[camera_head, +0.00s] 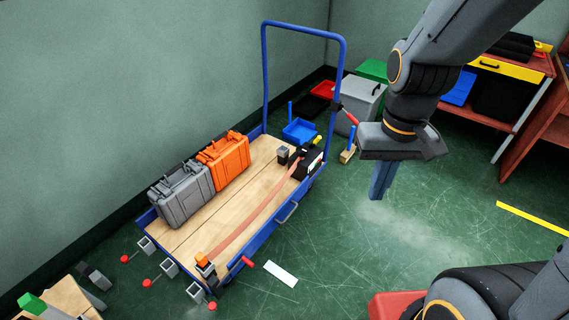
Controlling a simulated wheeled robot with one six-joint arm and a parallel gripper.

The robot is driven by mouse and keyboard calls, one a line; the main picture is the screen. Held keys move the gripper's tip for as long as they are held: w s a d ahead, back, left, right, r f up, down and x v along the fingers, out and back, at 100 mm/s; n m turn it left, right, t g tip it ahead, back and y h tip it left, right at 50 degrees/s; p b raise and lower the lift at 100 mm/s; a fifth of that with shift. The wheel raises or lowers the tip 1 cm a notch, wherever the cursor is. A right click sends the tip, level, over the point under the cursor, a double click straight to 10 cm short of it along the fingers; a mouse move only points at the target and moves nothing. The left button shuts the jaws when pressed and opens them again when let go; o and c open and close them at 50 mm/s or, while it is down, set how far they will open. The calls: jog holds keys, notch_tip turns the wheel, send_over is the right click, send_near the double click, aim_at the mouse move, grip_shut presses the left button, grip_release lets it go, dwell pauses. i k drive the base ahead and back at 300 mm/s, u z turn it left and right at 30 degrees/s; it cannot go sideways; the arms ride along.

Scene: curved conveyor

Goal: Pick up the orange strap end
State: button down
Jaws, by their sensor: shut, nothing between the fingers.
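The orange strap end (201,259) sits at the near corner of a flatbed cart, on top of a small grey and dark fitting. A flat reddish-brown strap (258,213) runs from there along the cart's right side to a black device (306,162) near the handle. My gripper (378,196) hangs at the right of the cart, pointing down over the green floor. Its blue-grey fingers are together with nothing between them. It is well apart from the strap end, up and to the right of it in the picture.
The blue-framed cart (172,236) with a wooden deck carries an orange case (223,158) and a grey case (183,196). Its tall handle (265,80) rises at the back. Bins stand behind, a workbench (510,65) at right. The floor between cart and gripper is mostly clear.

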aim_at(202, 262)
jog(key=u, duration=1.55)
jog(key=k, duration=1.3)
jog(key=u, duration=0.65)
jog(key=i, duration=1.2)
jog(key=z, duration=0.65)
jog(key=i, duration=0.45)
jog(key=z, duration=0.35)
